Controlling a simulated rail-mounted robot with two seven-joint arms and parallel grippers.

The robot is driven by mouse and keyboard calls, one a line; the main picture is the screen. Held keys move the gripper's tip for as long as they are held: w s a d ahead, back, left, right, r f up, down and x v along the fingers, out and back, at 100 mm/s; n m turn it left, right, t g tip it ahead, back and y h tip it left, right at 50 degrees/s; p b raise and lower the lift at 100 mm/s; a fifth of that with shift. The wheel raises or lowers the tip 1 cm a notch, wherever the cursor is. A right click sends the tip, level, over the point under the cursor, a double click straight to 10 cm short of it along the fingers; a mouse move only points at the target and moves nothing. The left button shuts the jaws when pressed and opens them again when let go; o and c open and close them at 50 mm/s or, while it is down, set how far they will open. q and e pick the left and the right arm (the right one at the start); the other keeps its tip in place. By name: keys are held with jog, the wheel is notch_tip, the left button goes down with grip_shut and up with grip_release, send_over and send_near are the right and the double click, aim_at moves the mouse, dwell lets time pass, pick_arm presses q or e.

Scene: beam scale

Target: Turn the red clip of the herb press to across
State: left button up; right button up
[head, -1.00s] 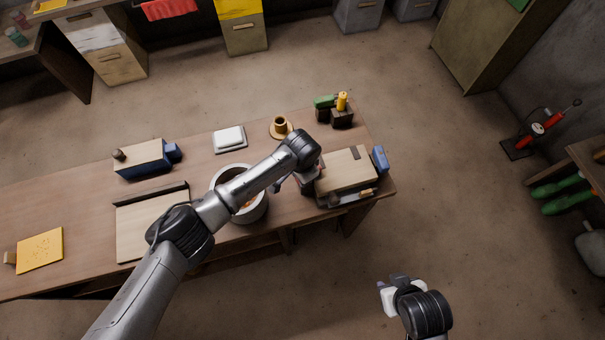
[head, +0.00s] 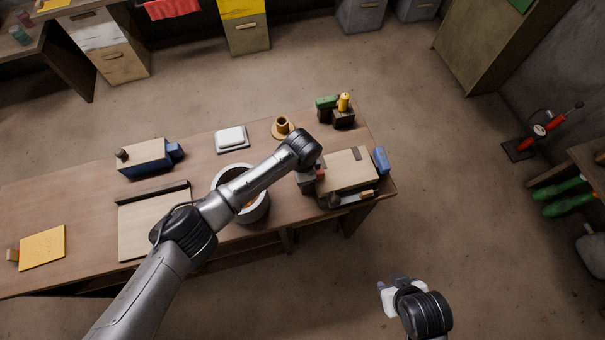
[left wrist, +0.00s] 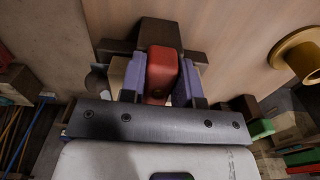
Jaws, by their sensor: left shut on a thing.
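The red clip (left wrist: 162,75) stands between the two purple fingers of my left gripper (left wrist: 160,82) in the left wrist view, and the gripper is shut on it. A dark brown block (left wrist: 160,33) lies just beyond the clip, over a pale wooden surface. In the head view a bit of red (head: 320,173) shows beside my left gripper (head: 311,178), at the left edge of a pale board (head: 346,168). My arm hides part of that spot. My right gripper (head: 383,291) hangs over the floor in front of the table, its fingers too small to judge.
A grey pot (head: 258,210) stands under my left forearm. A brown cup (head: 282,125), a white dish (head: 231,137) and a dark holder with a yellow top (head: 343,116) are at the table's back. A blue block (head: 381,160) lies at the right end.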

pick_arm(q)
jog(key=o, duration=0.9)
notch_tip(320, 180, up, 14)
jog(key=shift+f+b, duration=0.1)
jog(key=shift+b, duration=0.55)
